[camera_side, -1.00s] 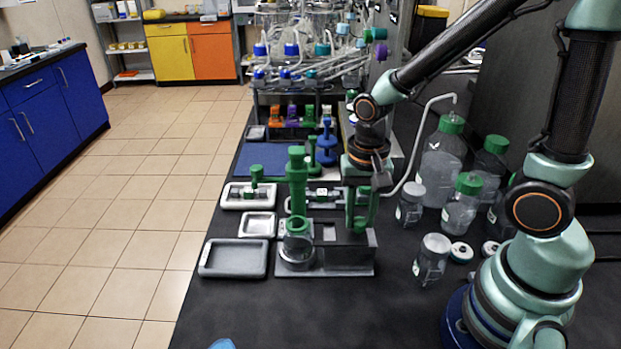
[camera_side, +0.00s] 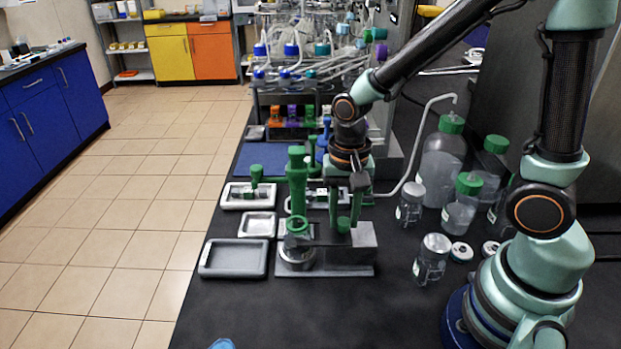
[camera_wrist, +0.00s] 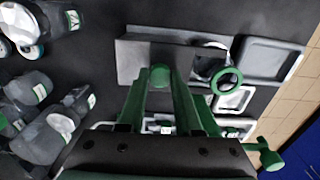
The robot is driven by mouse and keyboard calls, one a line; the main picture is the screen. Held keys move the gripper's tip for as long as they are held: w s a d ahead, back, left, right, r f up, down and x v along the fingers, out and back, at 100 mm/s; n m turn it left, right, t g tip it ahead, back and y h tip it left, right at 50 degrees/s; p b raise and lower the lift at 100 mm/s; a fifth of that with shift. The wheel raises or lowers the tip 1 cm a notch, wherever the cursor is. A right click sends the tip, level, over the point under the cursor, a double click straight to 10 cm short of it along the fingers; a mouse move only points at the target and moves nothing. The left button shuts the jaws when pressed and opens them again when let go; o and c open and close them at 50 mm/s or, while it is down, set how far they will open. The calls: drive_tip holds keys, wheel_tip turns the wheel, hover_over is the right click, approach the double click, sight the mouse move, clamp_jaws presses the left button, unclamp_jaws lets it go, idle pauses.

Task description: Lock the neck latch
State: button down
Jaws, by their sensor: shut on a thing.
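The neck latch shows as a short green knob (camera_side: 343,225) on top of a grey block (camera_side: 345,258). In the wrist view the knob (camera_wrist: 160,73) sits between my fingertips. My gripper (camera_side: 344,222) points down and is shut on the knob. To the left of the knob, a green ring (camera_side: 298,226) sits over a clear round vessel on the same fixture, with a tall green post (camera_side: 297,185) behind it. The ring also shows in the wrist view (camera_wrist: 227,81). The bolt under the knob cannot be made out.
Grey trays (camera_side: 233,258) and white-rimmed trays (camera_side: 250,196) lie left of and behind the fixture. Clear bottles with green caps (camera_side: 443,160) and jars (camera_side: 432,260) stand to the right.

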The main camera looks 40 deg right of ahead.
sight(330, 231)
drive_tip(key=shift+w+a, duration=0.95)
drive_tip(key=c, duration=0.6)
unclamp_jaws()
drive_tip(key=shift+r, duration=0.1)
wheel_tip(330, 231, up, 12)
drive_tip(key=shift+s, duration=0.1)
drive_tip(key=s+d+r+n+t, duration=0.3)
drive_tip(key=d+n+t, duration=0.2)
drive_tip(key=n, duration=0.4)
drive_tip(key=shift+s+d+t, duration=0.3)
drive_tip(key=shift+s+d, duration=0.1)
drive_tip(key=shift+d, duration=0.25)
